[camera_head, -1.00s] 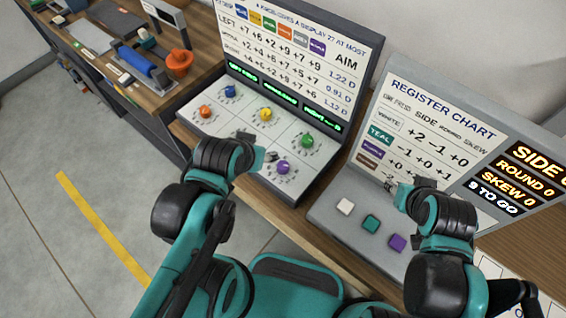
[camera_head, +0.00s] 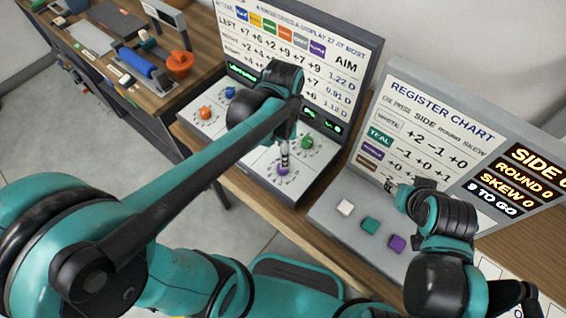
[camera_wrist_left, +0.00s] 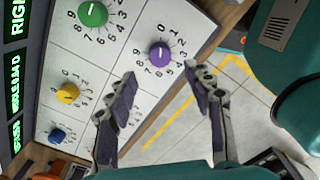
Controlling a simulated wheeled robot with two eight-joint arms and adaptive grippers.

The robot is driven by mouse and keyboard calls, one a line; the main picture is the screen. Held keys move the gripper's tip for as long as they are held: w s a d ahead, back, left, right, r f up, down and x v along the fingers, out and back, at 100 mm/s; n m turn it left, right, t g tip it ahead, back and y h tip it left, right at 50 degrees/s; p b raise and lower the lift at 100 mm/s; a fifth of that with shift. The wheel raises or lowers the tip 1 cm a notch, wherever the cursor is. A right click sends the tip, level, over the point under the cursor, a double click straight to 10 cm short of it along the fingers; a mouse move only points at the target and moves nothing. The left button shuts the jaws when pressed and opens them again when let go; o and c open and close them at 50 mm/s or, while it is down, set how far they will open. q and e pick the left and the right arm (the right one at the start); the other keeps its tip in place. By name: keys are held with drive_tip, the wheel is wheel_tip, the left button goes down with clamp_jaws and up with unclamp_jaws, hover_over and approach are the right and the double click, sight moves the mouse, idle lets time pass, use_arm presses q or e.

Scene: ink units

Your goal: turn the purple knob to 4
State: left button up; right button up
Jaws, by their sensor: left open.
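The purple knob (camera_head: 283,170) sits at the near right of the knob panel. In the left wrist view the purple knob (camera_wrist_left: 160,54) has a ring of digits around it. Its white line runs roughly up and down in that picture, one end towards the 0; the exact reading is too small to be sure. My left gripper (camera_head: 285,150) is just above the knob in the head view. In the left wrist view my left gripper (camera_wrist_left: 162,84) is open and empty, its fingers apart below the knob in the picture. My right gripper (camera_head: 391,186) hangs by the register chart console; its fingers are unclear.
A green knob (camera_wrist_left: 92,13), a yellow knob (camera_wrist_left: 68,93) and a blue knob (camera_wrist_left: 57,135) share the panel. An orange knob (camera_head: 205,112) is at its left. The register console has white, teal and purple buttons (camera_head: 397,242). My left arm hides part of the panel.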

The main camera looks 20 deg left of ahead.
use_arm(q)
wheel_tip(320, 180, down, 8)
drive_tip(key=b, duration=0.3)
drive_tip(key=shift+r, duration=0.25)
drive_tip(key=c, duration=1.2)
